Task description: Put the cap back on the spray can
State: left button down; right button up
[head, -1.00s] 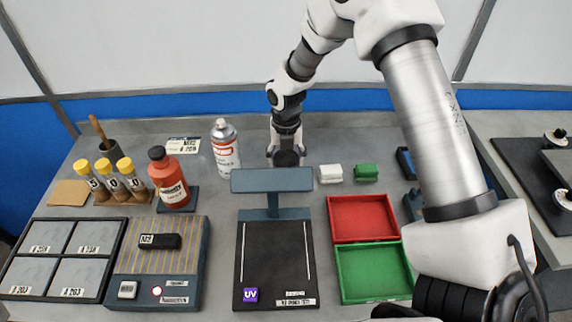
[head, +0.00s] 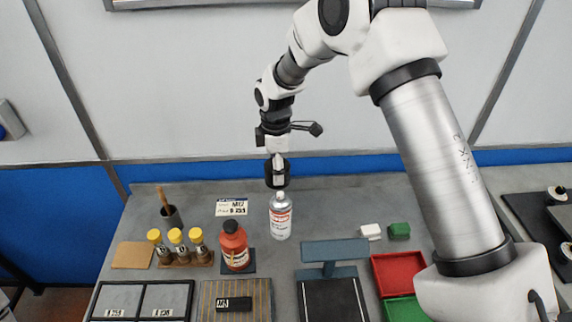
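The spray can (head: 281,217) stands upright on the grey bench, silver with a white and red label. Its top is bare, with the nozzle showing. My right gripper (head: 279,178) is above the can and slightly behind it in the picture. It is shut on a dark, cylindrical cap (head: 268,172), which hangs just above the nozzle, apart from it as far as I can tell. A light finger covers the middle of the cap. My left gripper is not in view.
A red bottle (head: 234,247) stands left of the can, with yellow-capped vials (head: 177,237) further left. Bench behind the can is clear.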

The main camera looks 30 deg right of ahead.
aim_at(280, 193)
jog(key=shift+s+d+f, duration=0.1)
jog(key=shift+d+f, duration=0.05)
jog(key=shift+d, duration=0.05)
jog(key=shift+s+d+f+b, duration=0.2)
jog(key=shift+d+f+b, duration=0.25)
jog(key=shift+f+b, duration=0.4)
jog(key=f+b, duration=0.3)
jog(key=shift+w+a, duration=0.2)
jog(key=shift+a, duration=0.2)
jog(key=shift+f, duration=0.15)
jog(key=shift+d+f, duration=0.2)
jog(key=shift+f, duration=0.4)
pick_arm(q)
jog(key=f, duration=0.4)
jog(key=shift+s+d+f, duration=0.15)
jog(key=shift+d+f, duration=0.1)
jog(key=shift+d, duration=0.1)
pick_arm(e)
jog(key=shift+s, duration=0.1)
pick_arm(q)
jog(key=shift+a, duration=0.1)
pick_arm(e)
jog(key=shift+a, duration=0.1)
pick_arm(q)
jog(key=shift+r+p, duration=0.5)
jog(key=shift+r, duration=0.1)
pick_arm(e)
jog(key=shift+r, duration=0.1)
